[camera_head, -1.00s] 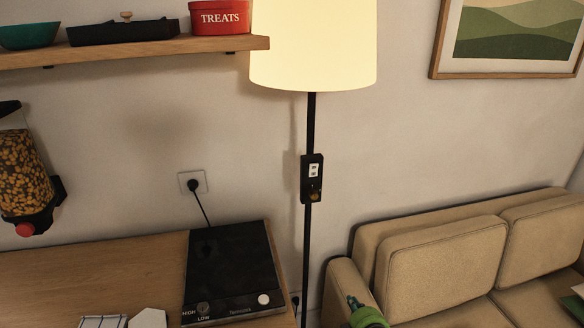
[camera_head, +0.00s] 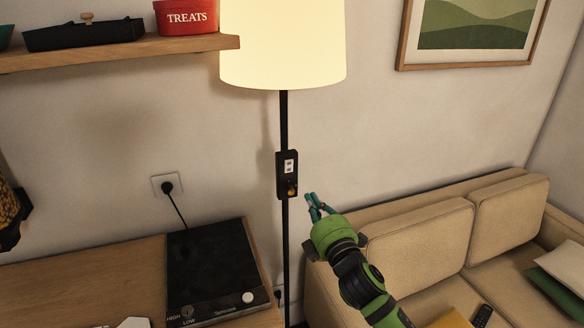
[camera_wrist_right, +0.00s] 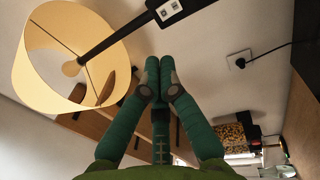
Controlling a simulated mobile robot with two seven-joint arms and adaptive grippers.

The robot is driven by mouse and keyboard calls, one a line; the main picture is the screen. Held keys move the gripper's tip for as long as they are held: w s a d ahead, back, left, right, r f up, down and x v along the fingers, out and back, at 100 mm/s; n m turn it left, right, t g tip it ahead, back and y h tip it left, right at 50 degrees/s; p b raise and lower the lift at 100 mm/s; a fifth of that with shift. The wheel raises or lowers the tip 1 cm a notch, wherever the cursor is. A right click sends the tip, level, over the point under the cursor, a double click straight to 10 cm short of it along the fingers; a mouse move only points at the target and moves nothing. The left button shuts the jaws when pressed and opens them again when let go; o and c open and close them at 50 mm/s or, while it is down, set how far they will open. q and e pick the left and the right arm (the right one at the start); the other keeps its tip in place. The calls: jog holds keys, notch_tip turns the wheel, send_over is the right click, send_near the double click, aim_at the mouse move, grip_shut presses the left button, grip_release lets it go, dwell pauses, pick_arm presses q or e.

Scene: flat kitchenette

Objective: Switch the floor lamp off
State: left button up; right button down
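The floor lamp has a glowing cream shade (camera_head: 283,45) on a thin black pole (camera_head: 286,240). A black switch box (camera_head: 287,175) sits on the pole, with white parts above and a small amber-brown knob (camera_head: 292,187) low on its face. My right gripper (camera_head: 315,204) is just right of and slightly below the box, apart from it in the picture. In the wrist view its fingertips (camera_wrist_right: 159,66) are together with nothing between them. The lit shade (camera_wrist_right: 65,60) and part of the switch box (camera_wrist_right: 172,10) show there too. My left gripper is not in view.
A shelf (camera_head: 120,52) with a red treats tin (camera_head: 186,16) hangs left of the shade. A beige sofa (camera_head: 420,235) stands at the right. A wall socket (camera_head: 167,186) holds a plug.

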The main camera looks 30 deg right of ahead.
aim_at(289, 161)
jog(key=p+x, duration=0.4)
jog(key=x, duration=0.8)
jog(key=shift+w+r, duration=0.15)
jog(key=shift+w, duration=0.1)
jog(key=shift+w+d, duration=0.15)
jog(key=shift+w, duration=0.35)
jog(key=shift+w+d+r, duration=0.1)
jog(key=shift+w, duration=0.2)
jog(key=shift+s, duration=0.1)
